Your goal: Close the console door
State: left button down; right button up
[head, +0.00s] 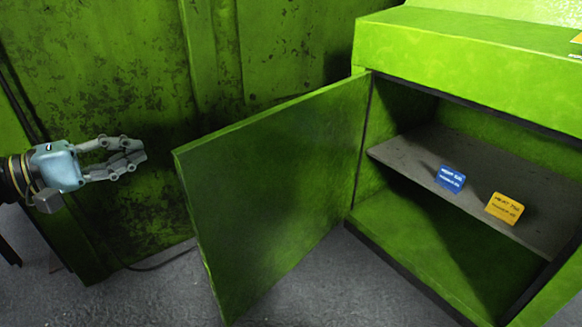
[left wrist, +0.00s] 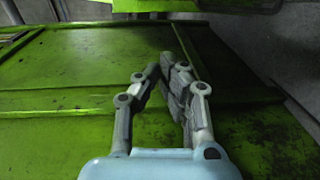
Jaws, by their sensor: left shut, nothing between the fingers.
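The console door (head: 275,190) is a green panel. It stands wide open, swung out to the left from the console (head: 460,60), hinged near the left side of the opening. My left gripper (head: 140,157) is shut and empty, to the left of the door's free edge and apart from it. In the left wrist view the gripper's fingers (left wrist: 168,75) come together with nothing between them. My right gripper is not in view.
Inside the console a grey shelf (head: 420,160) carries a blue card (head: 450,179) and a yellow card (head: 504,208). A worn green wall (head: 100,70) stands behind my left gripper. Grey floor (head: 345,285) lies clear in front of the opening.

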pick_arm(q)
jog(key=shift+m+h, duration=0.3)
jog(key=shift+h, duration=0.5)
jog(key=w+d+b, duration=0.1)
jog(key=d, duration=0.3)
jog(key=w+d+r+b, duration=0.1)
jog(key=d+b, duration=0.1)
jog(key=d, duration=0.1)
jog(key=w+d+r+b, duration=0.1)
jog(key=d, duration=0.3)
jog(key=shift+d+r, duration=0.25)
jog(key=shift+d, duration=0.1)
jog(key=shift+s+d+r, duration=0.1)
jog(key=shift+s+d, duration=0.25)
jog(key=shift+d, duration=0.1)
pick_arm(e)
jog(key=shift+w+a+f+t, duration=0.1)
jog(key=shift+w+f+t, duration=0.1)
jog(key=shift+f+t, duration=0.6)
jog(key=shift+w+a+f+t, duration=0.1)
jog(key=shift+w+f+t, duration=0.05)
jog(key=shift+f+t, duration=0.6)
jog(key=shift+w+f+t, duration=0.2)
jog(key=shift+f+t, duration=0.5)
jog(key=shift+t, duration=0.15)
